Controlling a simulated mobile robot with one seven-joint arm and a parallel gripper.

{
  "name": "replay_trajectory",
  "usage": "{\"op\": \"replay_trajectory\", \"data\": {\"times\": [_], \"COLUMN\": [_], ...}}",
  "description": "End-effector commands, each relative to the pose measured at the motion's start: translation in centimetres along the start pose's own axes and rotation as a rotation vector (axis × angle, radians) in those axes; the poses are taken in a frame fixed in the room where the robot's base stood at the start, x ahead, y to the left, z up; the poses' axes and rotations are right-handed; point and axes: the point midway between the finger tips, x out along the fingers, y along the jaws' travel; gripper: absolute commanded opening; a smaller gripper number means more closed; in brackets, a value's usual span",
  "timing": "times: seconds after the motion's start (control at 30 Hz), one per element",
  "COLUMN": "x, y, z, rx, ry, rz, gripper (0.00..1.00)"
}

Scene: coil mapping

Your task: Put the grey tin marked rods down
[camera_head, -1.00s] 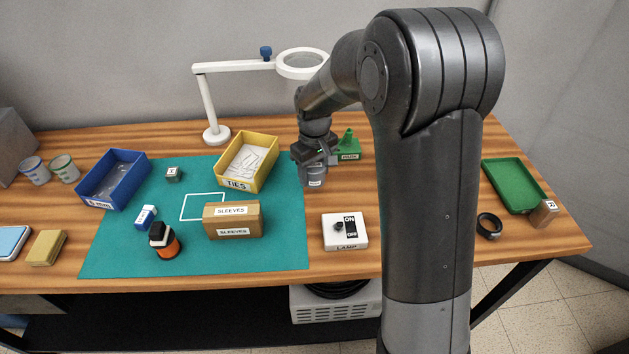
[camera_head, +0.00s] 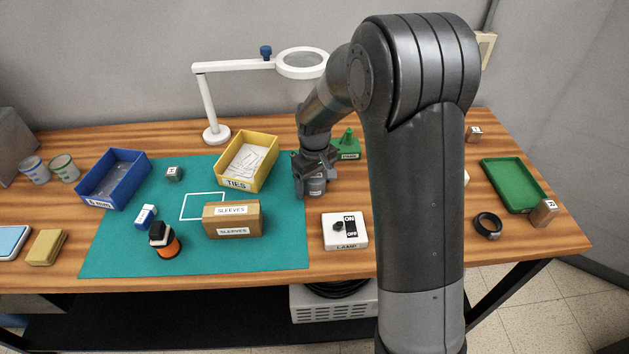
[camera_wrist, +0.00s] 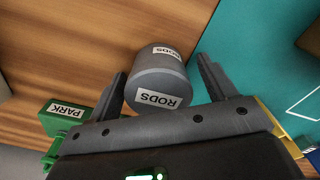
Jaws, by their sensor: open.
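The grey tin marked rods (camera_head: 316,185) stands on the wooden table just right of the teal mat's right edge. It also shows in the wrist view (camera_wrist: 158,80), with a RODS label on its side and another on its top. My gripper (camera_head: 308,188) is open around the tin. In the wrist view my two fingers (camera_wrist: 161,84) lie on either side of it, with a gap showing at each side. The tin's underside is hidden.
A green PARK block (camera_head: 348,150) is behind the tin. A yellow TIES bin (camera_head: 230,183), a SLEEVES box (camera_head: 247,220) and a white LAMP switch box (camera_head: 338,243) are near. The magnifier lamp (camera_head: 211,110) stands behind. Bare table shows between tin and switch box.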

Motion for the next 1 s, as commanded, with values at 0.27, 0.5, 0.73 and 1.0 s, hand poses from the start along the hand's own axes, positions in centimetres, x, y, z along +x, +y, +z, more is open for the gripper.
{"op": "replay_trajectory", "data": {"times": [0.27, 0.5, 0.73, 1.0], "x": [-0.7, -5.0, -9.7, -12.2], "y": [0.0, 0.0, 0.0, 0.0], "z": [-0.1, -0.1, -0.1, 0.0], "rx": [0.000, 0.000, 0.000, 0.000], "ry": [0.003, 0.005, 0.005, 0.001], "rz": [0.001, 0.002, 0.002, 0.000], "gripper": [0.77, 0.77, 0.77, 0.77]}}
